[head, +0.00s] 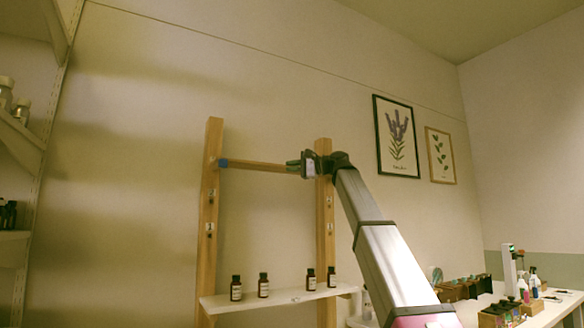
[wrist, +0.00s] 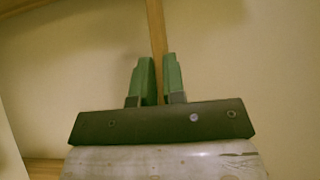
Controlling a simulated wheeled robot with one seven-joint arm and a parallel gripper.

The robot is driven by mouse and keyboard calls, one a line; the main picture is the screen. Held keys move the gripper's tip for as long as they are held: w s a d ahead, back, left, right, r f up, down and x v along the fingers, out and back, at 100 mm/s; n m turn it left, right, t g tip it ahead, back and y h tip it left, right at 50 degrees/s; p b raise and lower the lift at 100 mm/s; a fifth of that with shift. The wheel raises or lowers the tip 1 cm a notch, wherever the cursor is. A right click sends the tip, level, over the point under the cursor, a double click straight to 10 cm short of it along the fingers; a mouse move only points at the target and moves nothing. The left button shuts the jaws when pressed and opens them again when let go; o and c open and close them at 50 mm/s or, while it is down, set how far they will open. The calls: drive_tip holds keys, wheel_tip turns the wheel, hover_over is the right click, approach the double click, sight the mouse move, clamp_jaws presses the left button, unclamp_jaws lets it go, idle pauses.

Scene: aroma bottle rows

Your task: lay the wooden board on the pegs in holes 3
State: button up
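The wooden board (head: 258,166) shows as a narrow strip running from the left upright (head: 208,215) to my gripper (head: 297,165). A small blue piece (head: 223,163) shows at its left end, against that upright; I cannot tell whether it is a peg. My gripper is by the right upright (head: 325,245). In the wrist view the green fingers (wrist: 159,80) are close on both sides of the board (wrist: 156,30). Whether the board rests on pegs cannot be made out, and its right end is hidden by my gripper.
Below, a white shelf (head: 275,299) spans the uprights and holds several dark bottles (head: 263,285). Small metal fittings (head: 211,229) sit on the uprights. Two framed pictures (head: 397,137) hang to the right. A table with boxes (head: 463,289) and bottles stands at lower right.

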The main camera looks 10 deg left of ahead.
drive_tip(key=o, duration=0.5)
drive_tip(key=shift+d, duration=0.1)
drive_tip(key=s+d, duration=0.1)
drive_tip(key=d, duration=0.9)
drive_tip(key=shift+s+d, duration=0.25)
drive_tip(key=shift+s, duration=0.1)
drive_tip(key=shift+s, duration=0.1)
